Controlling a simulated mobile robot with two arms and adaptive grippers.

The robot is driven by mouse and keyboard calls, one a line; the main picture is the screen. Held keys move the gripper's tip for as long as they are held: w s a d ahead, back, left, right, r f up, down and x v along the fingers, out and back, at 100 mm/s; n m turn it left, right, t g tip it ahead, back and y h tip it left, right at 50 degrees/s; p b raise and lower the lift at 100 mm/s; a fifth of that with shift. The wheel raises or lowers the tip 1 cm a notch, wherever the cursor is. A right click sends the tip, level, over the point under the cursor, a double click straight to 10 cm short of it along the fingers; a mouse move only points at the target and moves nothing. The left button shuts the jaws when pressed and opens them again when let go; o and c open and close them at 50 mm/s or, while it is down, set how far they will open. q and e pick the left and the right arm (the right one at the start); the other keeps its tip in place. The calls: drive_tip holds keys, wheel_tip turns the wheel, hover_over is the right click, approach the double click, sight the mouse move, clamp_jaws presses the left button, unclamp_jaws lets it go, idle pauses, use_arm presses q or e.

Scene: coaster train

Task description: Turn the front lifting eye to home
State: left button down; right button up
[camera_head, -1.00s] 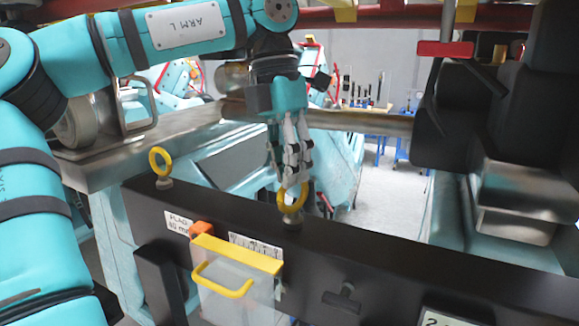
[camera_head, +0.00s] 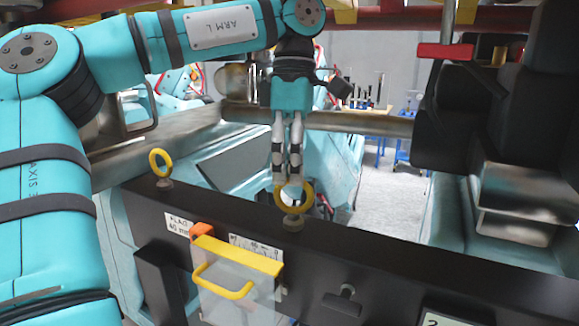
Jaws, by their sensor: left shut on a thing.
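A yellow lifting eye (camera_head: 303,206) stands on a grey base on top of the black beam (camera_head: 400,265). My left gripper (camera_head: 287,186) points down from above and is shut on the upper part of this ring. The ring shows nearly face-on, and the fingertips hide a little of its top left. A second yellow lifting eye (camera_head: 159,162) stands free further left on the same beam, its ring narrower in view. My right gripper is not in view.
A red-handled lever (camera_head: 445,50) and black blocks stand at the right.

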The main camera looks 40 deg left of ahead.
use_arm(q)
drive_tip(key=shift+w+r+m+y, duration=0.15)
drive_tip(key=shift+m+y, duration=0.15)
drive_tip(key=shift+m, duration=1.3)
drive_tip(key=c, duration=1.4)
unclamp_jaws()
drive_tip(key=shift+o, duration=0.2)
